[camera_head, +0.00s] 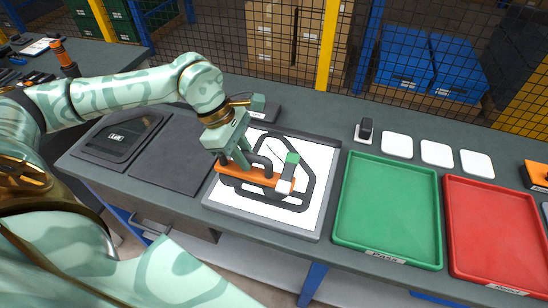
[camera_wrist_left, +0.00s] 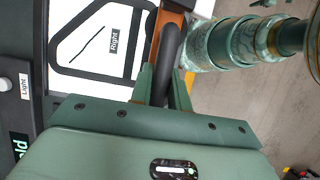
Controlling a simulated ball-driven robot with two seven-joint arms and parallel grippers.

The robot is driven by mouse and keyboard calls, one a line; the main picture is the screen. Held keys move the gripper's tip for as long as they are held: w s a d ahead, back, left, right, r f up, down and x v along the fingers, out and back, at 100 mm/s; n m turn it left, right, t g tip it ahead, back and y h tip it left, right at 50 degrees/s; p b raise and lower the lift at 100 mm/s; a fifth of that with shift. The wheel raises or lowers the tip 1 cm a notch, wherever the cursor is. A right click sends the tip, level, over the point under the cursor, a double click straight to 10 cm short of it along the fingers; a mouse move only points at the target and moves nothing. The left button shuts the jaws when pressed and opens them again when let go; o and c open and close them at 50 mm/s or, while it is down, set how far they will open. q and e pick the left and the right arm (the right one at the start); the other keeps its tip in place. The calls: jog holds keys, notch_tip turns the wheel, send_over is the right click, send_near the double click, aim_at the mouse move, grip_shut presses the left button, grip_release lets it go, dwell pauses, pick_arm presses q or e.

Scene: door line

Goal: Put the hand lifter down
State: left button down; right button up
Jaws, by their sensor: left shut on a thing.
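The hand lifter is an orange bar (camera_head: 230,171) with a black handle. It lies over a black frame-shaped part (camera_head: 302,200) on a white panel with a grey rim (camera_head: 325,215). My left gripper (camera_head: 242,164) is shut on its handle. In the left wrist view the fingers (camera_wrist_left: 163,88) close around the black handle (camera_wrist_left: 170,48), with the orange bar (camera_wrist_left: 166,20) beyond. A green-topped grey piece (camera_head: 291,160) shows by the bar's right end. I cannot tell whether the lifter's underside touches the part. My right gripper is out of view.
A green tray (camera_head: 388,255) and a red tray (camera_head: 495,275) lie to the right, with white pads (camera_head: 437,154) behind. A small dark object (camera_head: 366,126) stands on the leftmost pad. A dark mat (camera_head: 168,155) and black tray (camera_head: 88,150) lie left. Mesh fencing stands behind.

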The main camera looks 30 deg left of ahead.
pick_arm(q)
jog(key=w+f, duration=0.5)
jog(key=w+f+b, duration=0.1)
jog(key=w+f, duration=0.4)
jog(key=f, duration=0.1)
jog(key=shift+w+f, duration=0.15)
jog(key=shift+f, duration=0.05)
jog(key=c, duration=1.3)
grip_release()
